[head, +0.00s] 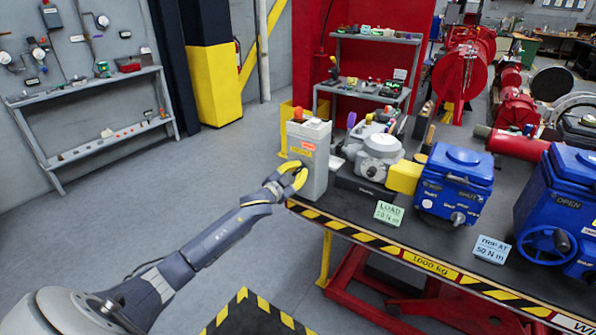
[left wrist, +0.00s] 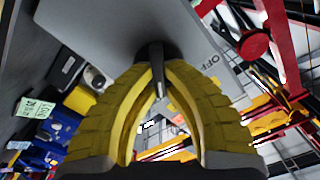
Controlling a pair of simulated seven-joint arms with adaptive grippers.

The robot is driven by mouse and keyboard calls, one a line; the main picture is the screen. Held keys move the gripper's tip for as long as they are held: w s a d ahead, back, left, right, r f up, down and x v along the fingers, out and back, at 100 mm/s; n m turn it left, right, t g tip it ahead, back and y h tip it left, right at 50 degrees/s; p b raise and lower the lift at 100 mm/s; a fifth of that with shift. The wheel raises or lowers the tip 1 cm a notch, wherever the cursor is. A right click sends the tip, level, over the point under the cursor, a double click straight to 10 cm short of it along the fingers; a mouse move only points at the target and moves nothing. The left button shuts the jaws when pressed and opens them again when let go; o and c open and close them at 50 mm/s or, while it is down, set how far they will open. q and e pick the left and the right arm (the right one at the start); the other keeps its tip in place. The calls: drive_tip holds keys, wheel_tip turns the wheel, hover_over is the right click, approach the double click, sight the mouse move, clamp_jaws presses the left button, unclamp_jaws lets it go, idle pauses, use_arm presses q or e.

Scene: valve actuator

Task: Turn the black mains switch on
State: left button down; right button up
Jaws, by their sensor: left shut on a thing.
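The grey switch box (head: 316,158) stands at the near left corner of the workbench, with an orange label on its front. My left gripper (head: 299,172) is at the left side of this box, its yellow fingers against it. In the left wrist view the fingers (left wrist: 156,80) are closed around the black mains switch (left wrist: 155,53), which juts from the grey box face (left wrist: 203,30). The word OFF is printed beside it. The switch's base is partly hidden by the fingers, and its exact turn angle is hard to tell. My right gripper is not in view.
On the workbench (head: 408,238) stand a grey actuator (head: 379,150) with a yellow block (head: 404,177), a blue unit (head: 455,182), a larger blue unit with a handwheel (head: 562,240), and the LOAD card (head: 388,213). The floor left of the bench is clear.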

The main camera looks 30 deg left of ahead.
use_arm(q)
drive_tip(key=shift+m, duration=0.5)
drive_tip(key=c, duration=1.5)
unclamp_jaws()
drive_tip(key=shift+o, duration=0.2)
drive_tip(key=s, duration=1.2)
drive_tip(key=shift+a, duration=0.1)
